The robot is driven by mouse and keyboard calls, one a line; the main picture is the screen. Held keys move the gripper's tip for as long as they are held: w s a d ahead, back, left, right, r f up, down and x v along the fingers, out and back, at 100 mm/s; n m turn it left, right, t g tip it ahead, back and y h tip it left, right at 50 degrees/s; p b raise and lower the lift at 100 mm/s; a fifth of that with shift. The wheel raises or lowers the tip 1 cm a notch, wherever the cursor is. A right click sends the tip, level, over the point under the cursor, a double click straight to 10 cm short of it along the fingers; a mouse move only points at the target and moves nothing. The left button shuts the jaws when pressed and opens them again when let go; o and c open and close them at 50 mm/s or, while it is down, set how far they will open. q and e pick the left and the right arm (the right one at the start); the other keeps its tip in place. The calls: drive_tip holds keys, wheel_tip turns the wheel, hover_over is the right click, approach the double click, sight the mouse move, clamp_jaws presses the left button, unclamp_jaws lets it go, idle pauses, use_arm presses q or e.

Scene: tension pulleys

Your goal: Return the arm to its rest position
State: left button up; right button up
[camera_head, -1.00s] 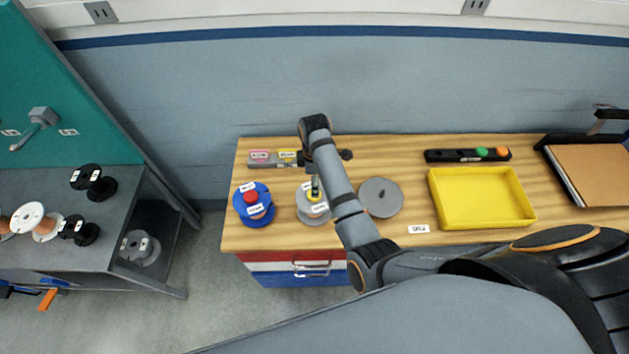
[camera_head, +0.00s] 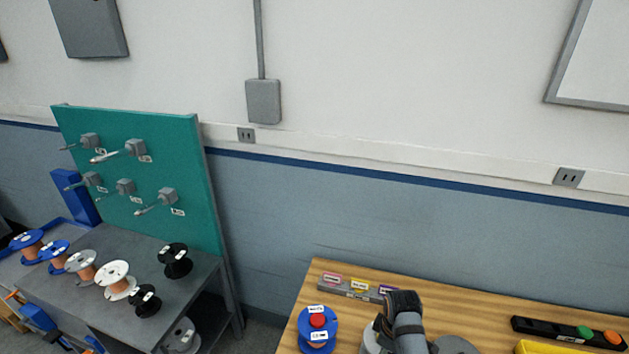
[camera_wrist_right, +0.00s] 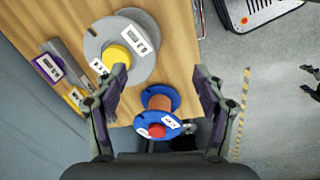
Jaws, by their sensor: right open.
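My right arm's wrist (camera_head: 405,325) shows at the bottom of the head view, over the wooden bench; its fingers are hidden there. In the right wrist view my right gripper (camera_wrist_right: 160,82) is open, with nothing held between its fingers. A blue spool with a red knob (camera_wrist_right: 157,122) appears between and below the fingers. It stands on the bench in the head view (camera_head: 318,338). A grey spool with a yellow cap (camera_wrist_right: 112,45) lies beside the left finger in the wrist view; my arm partly covers it in the head view. My left gripper is not in view.
A label bar (camera_head: 350,290) lies at the bench's back. A black bar with green and orange buttons (camera_head: 570,332) and a yellow tray (camera_head: 540,347) are at right. At left, several spools stand on a grey table (camera_head: 205,270) before a teal peg panel (camera_head: 180,150).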

drive_tip(key=s+d+m, duration=0.3)
drive_tip(key=d, duration=0.2)
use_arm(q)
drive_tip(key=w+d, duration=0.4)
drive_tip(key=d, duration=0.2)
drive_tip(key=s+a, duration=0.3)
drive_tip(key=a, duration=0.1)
use_arm(e)
drive_tip(key=s+d+r+m+t, duration=0.25)
drive_tip(key=s+r+m, duration=0.45)
drive_tip(key=s, duration=0.5)
wheel_tip(320, 180, down, 35)
drive_tip(key=s+d+g+b, duration=0.1)
drive_tip(key=s+d+b, duration=0.15)
drive_tip(key=b, duration=0.45)
use_arm(q)
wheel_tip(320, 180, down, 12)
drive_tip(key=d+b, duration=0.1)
drive_tip(key=b, duration=0.4)
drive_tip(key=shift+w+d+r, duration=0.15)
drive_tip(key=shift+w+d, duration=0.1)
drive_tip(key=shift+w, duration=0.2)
use_arm(e)
drive_tip(key=s+f+g, duration=0.1)
drive_tip(key=s+f, duration=1.7)
drive_tip(key=f, duration=0.1)
drive_tip(key=shift+d+f+m, duration=0.25)
drive_tip(key=shift+f+m, duration=0.05)
drive_tip(key=shift+f, duration=0.1)
